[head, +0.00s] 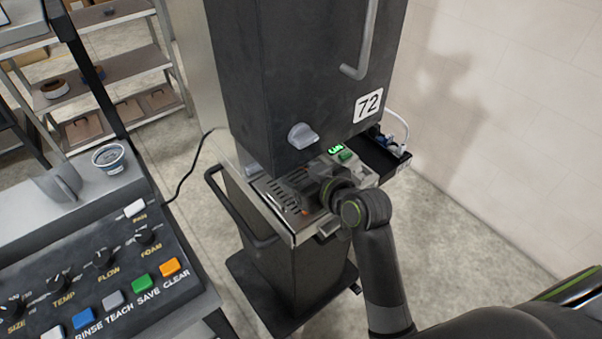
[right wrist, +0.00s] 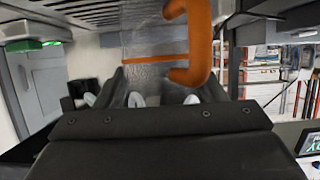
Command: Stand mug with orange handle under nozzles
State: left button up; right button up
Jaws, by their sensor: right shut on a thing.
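The dispenser (head: 290,75) is a tall dark cabinet marked 72, with a slotted metal drip tray (head: 279,203) under it. My right gripper (head: 316,190) is over the tray, below the cabinet. In the right wrist view, the gripper (right wrist: 150,98) is shut on a clear mug (right wrist: 140,45) with an orange handle (right wrist: 201,40). Only a small orange patch shows by the gripper in the head view; the arm and gripper hide the rest. I cannot tell whether the mug touches the tray. The nozzles cannot be made out. My left gripper is out of view.
A button and knob panel (head: 95,270) stands at lower left, with a small tub (head: 109,157) on the ledge behind it. A black rail handle (head: 235,212) juts from the stand's left side. An open drawer (head: 385,153) is at the right. Shelves (head: 120,65) stand behind.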

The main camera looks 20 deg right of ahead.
jog(key=shift+f, duration=0.1)
jog(key=o, duration=1.1)
jog(key=p+v, duration=0.7)
jog(key=v, duration=1)
jog(key=shift+s+d, duration=0.1)
jog(key=shift+s, duration=0.1)
jog(key=shift+w, duration=0.1)
